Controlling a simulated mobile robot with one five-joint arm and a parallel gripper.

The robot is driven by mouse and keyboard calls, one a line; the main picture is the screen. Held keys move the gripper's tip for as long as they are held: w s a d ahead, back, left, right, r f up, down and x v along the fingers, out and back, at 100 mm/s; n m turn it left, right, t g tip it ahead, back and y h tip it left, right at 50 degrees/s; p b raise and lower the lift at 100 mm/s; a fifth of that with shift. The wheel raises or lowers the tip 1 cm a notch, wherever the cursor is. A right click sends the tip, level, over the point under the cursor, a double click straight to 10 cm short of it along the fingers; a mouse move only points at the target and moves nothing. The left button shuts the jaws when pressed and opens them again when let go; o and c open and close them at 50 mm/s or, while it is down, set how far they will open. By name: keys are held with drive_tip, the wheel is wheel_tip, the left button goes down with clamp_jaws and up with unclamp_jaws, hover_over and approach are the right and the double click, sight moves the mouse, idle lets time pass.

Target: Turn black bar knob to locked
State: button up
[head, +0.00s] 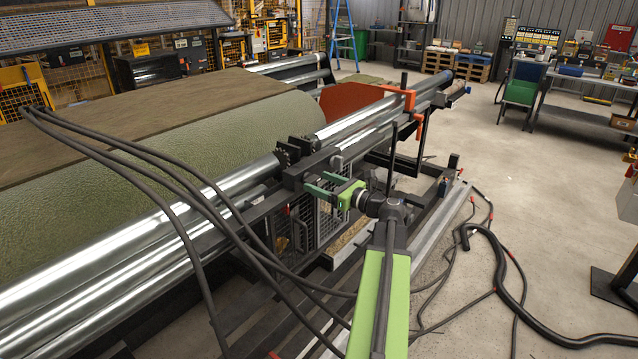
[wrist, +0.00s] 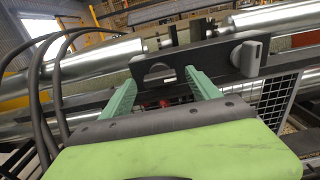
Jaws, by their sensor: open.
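My gripper (head: 318,187) is open, its green fingers reaching left toward a dark steel bracket beside the rollers in the head view. In the wrist view, my gripper (wrist: 161,78) has a finger on each side of a dark rounded part (wrist: 157,72) on the black bracket plate (wrist: 205,57), with a small pale mark near it. No contact with the fingers is clear.
Shiny rollers (head: 235,184) and a large turf roll (head: 225,140) fill the left. Black hoses (head: 175,205) arch across the front left. A wire mesh guard (head: 328,220) is below the bracket. The concrete floor (head: 540,210) at right is largely open, with loose hoses on it.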

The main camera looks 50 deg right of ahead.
drive_tip(key=shift+w+a, duration=0.1)
drive_tip(key=shift+w, duration=0.45)
drive_tip(key=shift+c, duration=0.4)
drive_tip(key=c, duration=1.3)
